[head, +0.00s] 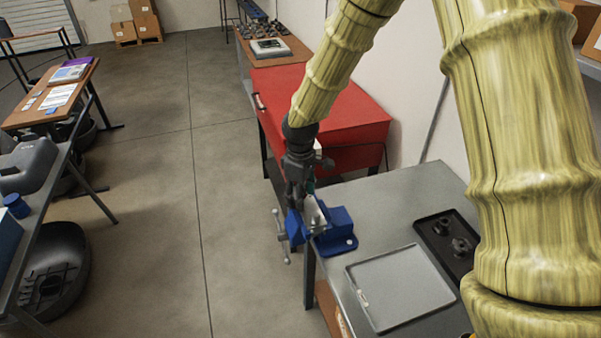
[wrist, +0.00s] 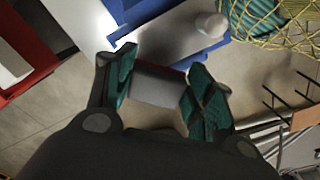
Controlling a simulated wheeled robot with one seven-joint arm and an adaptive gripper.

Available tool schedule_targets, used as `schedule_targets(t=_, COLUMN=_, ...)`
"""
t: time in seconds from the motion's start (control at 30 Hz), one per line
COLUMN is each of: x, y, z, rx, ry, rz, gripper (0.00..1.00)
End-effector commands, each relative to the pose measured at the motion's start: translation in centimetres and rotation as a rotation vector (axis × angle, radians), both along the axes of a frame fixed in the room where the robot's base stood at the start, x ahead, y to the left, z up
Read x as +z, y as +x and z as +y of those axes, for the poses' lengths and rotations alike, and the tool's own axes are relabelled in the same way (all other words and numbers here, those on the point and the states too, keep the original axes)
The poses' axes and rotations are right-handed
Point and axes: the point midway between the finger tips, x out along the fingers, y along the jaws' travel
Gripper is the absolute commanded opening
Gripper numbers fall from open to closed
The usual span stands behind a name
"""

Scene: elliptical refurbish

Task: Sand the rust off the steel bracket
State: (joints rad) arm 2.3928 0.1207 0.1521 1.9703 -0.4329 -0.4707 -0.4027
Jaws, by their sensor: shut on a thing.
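A blue vise (head: 338,228) is fixed at the left edge of the grey workbench. A pale metal piece, apparently the steel bracket (head: 313,212), stands in its jaws. In the wrist view the bright metal (wrist: 165,45) lies beside the blue vise (wrist: 218,38); I cannot make out rust on it. My gripper (head: 301,192) is just above the vise, pointing down. In the wrist view my gripper's teal fingers (wrist: 160,92) are shut on a small grey block (wrist: 157,86), close to the bright metal. Whether the block touches it is unclear.
An empty grey tray (head: 400,285) and a black tray (head: 437,226) with dark parts lie on the workbench (head: 390,200). A red cabinet (head: 345,110) stands behind the vise. The vise handle (head: 281,236) sticks out over the aisle.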

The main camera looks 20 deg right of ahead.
Motion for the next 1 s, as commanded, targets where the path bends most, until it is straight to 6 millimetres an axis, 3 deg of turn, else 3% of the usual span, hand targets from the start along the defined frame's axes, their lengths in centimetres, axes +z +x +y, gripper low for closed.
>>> schedule_targets(t=0.6, x=5.7, y=-0.2, z=-0.6, rx=-0.008, ry=0.0, rz=0.001, gripper=0.31)
schedule_targets(t=1.0, x=5.9, y=-0.2, z=-0.5, rx=-0.006, ry=0.0, rz=0.001, gripper=0.31)
